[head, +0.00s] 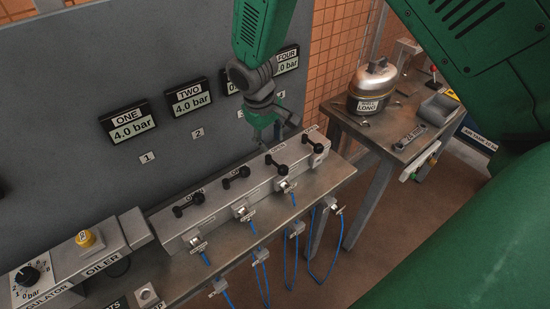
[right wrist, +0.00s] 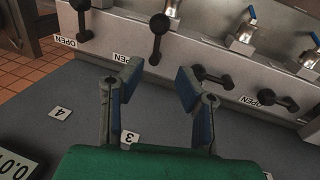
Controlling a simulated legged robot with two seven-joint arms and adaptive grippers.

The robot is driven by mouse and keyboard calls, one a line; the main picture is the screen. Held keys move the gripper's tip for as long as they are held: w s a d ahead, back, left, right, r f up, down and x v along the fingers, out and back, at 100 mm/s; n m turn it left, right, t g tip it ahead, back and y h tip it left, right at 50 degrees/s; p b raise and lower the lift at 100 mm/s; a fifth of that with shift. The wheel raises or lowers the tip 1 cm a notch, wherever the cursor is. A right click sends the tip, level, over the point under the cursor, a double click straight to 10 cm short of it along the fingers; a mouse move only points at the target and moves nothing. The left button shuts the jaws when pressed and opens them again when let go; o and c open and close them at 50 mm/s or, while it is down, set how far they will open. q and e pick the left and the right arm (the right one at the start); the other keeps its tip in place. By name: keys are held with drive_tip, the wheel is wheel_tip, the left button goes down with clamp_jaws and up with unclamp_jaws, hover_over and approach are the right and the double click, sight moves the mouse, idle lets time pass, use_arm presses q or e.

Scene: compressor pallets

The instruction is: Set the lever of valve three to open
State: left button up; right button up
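The valve block (head: 215,208) carries a row of black levers on the bench by the grey panel. The lever of valve three (head: 276,162) lies across the block; in the right wrist view, this lever (right wrist: 157,38) is just beyond the fingertips, with an OPEN label (right wrist: 121,58) to its left. My right gripper (head: 268,134) hangs above the block's wall side near valve three. In the right wrist view, my right gripper (right wrist: 160,78) is open, with a clear gap between its fingers and nothing in it. My left gripper is in neither view.
Lever four (head: 312,144) also lies across the block, close by; lever two (head: 236,177) and lever one (head: 188,204) lie along it. Blue hoses (head: 262,284) hang in front. Gauges line the panel (head: 70,150).

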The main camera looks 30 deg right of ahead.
drive_tip(key=r+p, duration=0.1)
drive_tip(key=r, duration=0.2)
drive_tip(key=r+p, duration=0.1)
drive_tip(key=shift+a+r+p, duration=0.35)
drive_tip(key=shift+a, duration=0.05)
idle(0.4)
wheel_tip(320, 180, up, 12)
drive_tip(key=a, duration=0.2)
drive_tip(key=shift+a+f, duration=0.15)
drive_tip(key=shift+f, duration=0.05)
drive_tip(key=shift+s, duration=0.1)
drive_tip(key=shift+c, duration=0.5)
